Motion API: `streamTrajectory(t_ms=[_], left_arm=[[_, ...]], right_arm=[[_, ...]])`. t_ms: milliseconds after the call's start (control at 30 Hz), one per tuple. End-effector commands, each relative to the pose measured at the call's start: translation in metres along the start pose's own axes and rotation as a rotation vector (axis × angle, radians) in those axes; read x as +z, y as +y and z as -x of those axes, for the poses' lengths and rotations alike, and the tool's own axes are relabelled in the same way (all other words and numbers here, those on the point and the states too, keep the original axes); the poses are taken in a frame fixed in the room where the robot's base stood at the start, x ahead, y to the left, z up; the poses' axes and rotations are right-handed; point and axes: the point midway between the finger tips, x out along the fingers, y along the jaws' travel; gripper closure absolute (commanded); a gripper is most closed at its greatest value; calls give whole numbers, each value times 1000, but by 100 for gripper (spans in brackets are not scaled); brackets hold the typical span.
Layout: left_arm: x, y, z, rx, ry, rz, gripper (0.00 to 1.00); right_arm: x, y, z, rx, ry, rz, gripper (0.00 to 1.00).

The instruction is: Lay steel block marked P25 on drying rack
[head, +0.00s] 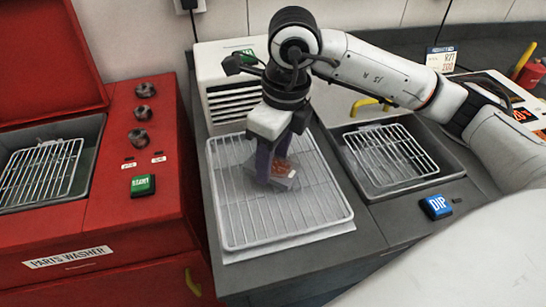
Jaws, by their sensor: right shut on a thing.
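My right gripper (273,168) points down over the drying rack (240,215), a wire rack on a pale sheet in the middle of the counter. It is shut on a small steel block (288,180), grey with a reddish-brown face. The fingers hide part of the block, and no P25 mark can be read. The block is at or just above the wires near the rack's middle; I cannot tell whether it touches them. My left gripper is not in view.
A red parts washer (90,245) with a basket (42,172) stands at left. Right of the rack is a dip tank with a wire basket (390,155) and a blue DIP button (436,206). A white vented unit (225,95) stands behind. The rack's front half is clear.

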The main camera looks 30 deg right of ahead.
Motion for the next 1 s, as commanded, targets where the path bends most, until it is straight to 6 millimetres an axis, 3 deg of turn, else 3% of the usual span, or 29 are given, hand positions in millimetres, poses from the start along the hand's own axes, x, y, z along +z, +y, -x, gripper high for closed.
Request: streamTrajectory(t_ms=[433, 467, 533, 833, 1000], left_arm=[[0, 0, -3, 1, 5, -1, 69], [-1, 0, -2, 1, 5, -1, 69], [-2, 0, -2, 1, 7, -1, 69], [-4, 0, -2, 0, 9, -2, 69], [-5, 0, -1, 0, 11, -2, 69]], right_arm=[[0, 0, -9, -1, -7, 0, 100], [-1, 0, -9, 0, -2, 0, 48], [-1, 0, -8, 0, -2, 0, 37], [-1, 0, -8, 0, -2, 0, 35], [0, 0, 4, -1, -5, 1, 35]])
